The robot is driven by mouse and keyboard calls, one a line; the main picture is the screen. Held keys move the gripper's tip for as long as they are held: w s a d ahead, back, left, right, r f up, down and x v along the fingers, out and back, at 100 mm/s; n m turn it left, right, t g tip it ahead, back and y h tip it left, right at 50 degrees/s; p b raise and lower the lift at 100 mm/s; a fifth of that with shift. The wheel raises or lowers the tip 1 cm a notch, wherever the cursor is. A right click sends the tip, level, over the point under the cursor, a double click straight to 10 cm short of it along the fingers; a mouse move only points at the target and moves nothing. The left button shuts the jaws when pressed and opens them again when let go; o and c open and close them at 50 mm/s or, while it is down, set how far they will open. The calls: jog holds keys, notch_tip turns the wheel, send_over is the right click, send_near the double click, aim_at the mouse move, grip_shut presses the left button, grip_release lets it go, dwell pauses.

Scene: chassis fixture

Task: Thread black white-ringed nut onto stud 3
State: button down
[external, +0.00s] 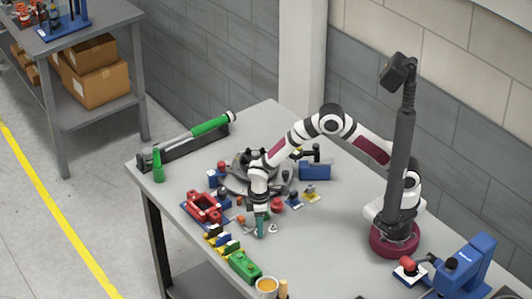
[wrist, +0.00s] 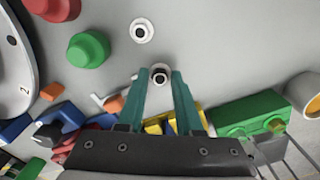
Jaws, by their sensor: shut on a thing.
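My gripper (wrist: 159,77) has teal fingers shut on a black white-ringed nut (wrist: 160,73), held at the fingertips. In the external view my gripper (external: 261,232) points straight down, low over the table; whether the nut touches the table I cannot tell. A second black white-ringed nut (wrist: 142,31) lies on the table beyond the fingertips; it also shows in the external view (external: 272,229). The round grey chassis fixture (external: 236,185) stands behind my gripper. Its rim (wrist: 24,72), with a "2", shows at the wrist view's left edge. Stud 3 cannot be made out.
Red (wrist: 53,8) and green (wrist: 88,49) nuts lie near the fixture. A green block (external: 244,266), yellow and blue parts and a red bracket (external: 203,207) line the front left. An orange-filled cup (external: 266,287) stands at the front edge. A blue machine (external: 465,265) stands right.

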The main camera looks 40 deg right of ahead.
jog(key=shift+r, duration=0.35)
jog(key=shift+w, duration=0.1)
jog(key=w+d+r+m, duration=0.2)
jog(key=w+d+r, duration=0.2)
jog(key=w, duration=0.2)
jog(key=w+d+r+m, duration=0.2)
jog(key=w+d+r, duration=0.2)
jog(key=w, duration=0.3)
jog(key=w+d+r+m, duration=0.2)
jog(key=w+d+r, duration=0.3)
jog(key=w+d, duration=0.1)
jog(key=shift+w, duration=0.45)
jog(key=shift+f, duration=1.6)
